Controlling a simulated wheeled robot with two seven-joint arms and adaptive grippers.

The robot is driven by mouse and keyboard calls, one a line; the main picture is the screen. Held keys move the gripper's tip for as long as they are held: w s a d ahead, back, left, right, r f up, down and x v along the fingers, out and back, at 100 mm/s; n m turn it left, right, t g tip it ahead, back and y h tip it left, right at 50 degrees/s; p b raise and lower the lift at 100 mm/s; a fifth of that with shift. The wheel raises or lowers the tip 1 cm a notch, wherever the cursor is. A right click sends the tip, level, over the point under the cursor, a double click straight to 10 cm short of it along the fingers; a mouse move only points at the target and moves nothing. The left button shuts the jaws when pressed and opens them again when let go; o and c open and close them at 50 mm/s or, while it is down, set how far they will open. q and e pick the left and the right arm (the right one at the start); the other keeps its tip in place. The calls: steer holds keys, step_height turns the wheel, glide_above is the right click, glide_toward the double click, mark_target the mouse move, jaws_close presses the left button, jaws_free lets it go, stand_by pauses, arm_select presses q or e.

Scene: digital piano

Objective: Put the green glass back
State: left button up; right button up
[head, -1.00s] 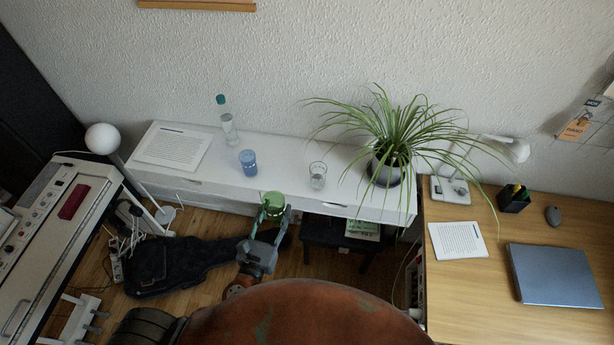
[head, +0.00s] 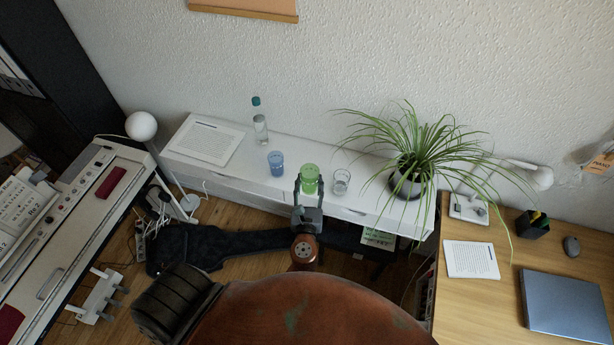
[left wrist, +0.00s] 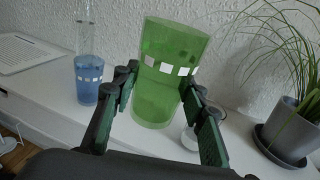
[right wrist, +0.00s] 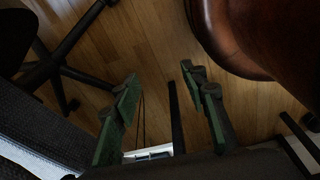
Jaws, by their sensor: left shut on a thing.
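The green glass (head: 310,175) is held upright between the fingers of my left gripper (head: 311,187), at the front edge of the white shelf unit (head: 230,170). In the left wrist view the green glass (left wrist: 160,90) has white squares around it, and the gripper's fingers (left wrist: 158,95) press on both its sides. A blue glass (head: 276,162) stands on the shelf to its left, and a clear glass (head: 341,182) to its right. My right gripper (right wrist: 168,105) shows in its own wrist view, fingers apart and empty above the wooden floor.
A bottle (head: 260,122) and printed sheets (head: 208,141) stand further left on the shelf; a spiky potted plant (head: 408,186) is at the right. A desk with a laptop (head: 566,305) is on the right, a piano (head: 75,215) on the left.

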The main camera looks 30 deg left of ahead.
arm_select(q)
steer(key=w+a+f+b, duration=0.2)
steer(key=w, duration=0.1)
steer(key=w+a+f+b, duration=0.2)
steer(key=w+f+b, duration=0.1)
steer(key=w+a+f+b, duration=0.2)
steer(key=w+f, duration=0.1)
steer(key=shift+a, duration=0.1)
steer(key=shift+w+a+f+b, duration=0.35)
steer(key=shift+w+b, duration=0.05)
steer(key=shift+b, duration=0.3)
steer(key=f+b, duration=0.2)
steer(key=b, duration=0.1)
steer(key=f+b, duration=0.1)
steer(key=f, duration=0.1)
steer(key=shift+w+a, duration=0.15)
steer(key=shift+w, duration=0.15)
steer(key=shift+r, duration=0.1)
arm_select(e)
steer(key=s+f, duration=0.4)
steer(key=f, duration=0.9)
steer(key=shift+a+f+g, duration=0.15)
steer(key=shift+f+g, duration=0.05)
steer(key=shift+g, duration=0.2)
steer(key=shift+s, duration=0.1)
